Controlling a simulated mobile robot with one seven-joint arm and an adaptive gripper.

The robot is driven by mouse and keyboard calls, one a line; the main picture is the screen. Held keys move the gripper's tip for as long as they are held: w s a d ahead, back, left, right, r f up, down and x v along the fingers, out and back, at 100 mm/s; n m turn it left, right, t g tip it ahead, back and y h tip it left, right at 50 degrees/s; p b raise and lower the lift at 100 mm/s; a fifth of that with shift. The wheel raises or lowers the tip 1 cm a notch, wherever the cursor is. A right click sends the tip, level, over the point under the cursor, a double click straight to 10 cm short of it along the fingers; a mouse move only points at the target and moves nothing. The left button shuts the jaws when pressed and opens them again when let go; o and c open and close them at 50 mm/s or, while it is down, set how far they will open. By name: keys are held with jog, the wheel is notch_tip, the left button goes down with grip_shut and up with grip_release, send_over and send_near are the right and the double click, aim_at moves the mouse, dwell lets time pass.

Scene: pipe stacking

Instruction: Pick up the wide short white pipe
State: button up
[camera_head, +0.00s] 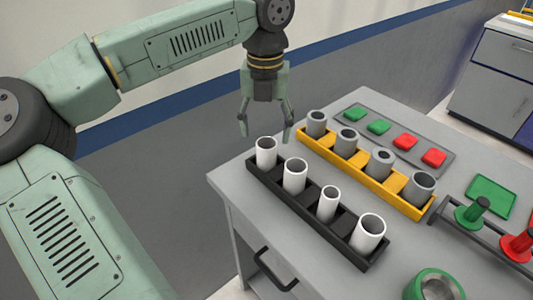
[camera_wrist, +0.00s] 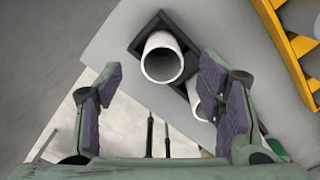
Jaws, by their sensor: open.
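Several white pipes stand upright in a black tray (camera_head: 314,221). The far-left pipe (camera_head: 266,156) looks fairly wide and low. The second pipe (camera_head: 294,180) is wide, the third pipe (camera_head: 327,208) narrower, and the near-end pipe (camera_head: 369,239) wide. Their exact heights are hard to compare. My gripper (camera_head: 266,130) is open and empty, pointing down close to and above the far-left pipe. In the wrist view the tray's end pipe (camera_wrist: 162,62) sits ahead of the spread fingers, and a second pipe (camera_wrist: 198,100) is partly behind the right finger.
A yellow tray (camera_head: 362,172) of grey pipes stands beside the black tray. Behind it lies a grey board (camera_head: 395,137) with green and red pieces. A rack (camera_head: 487,238) with green and red spools and a green ring (camera_head: 434,286) are at the right. The table's left edge is near.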

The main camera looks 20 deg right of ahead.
aim_at(266, 142)
jog(key=shift+s+d+f+p, duration=0.1)
jog(key=shift+f+p, duration=0.7)
jog(key=shift+f, duration=1.9)
jog(key=c, duration=1.2)
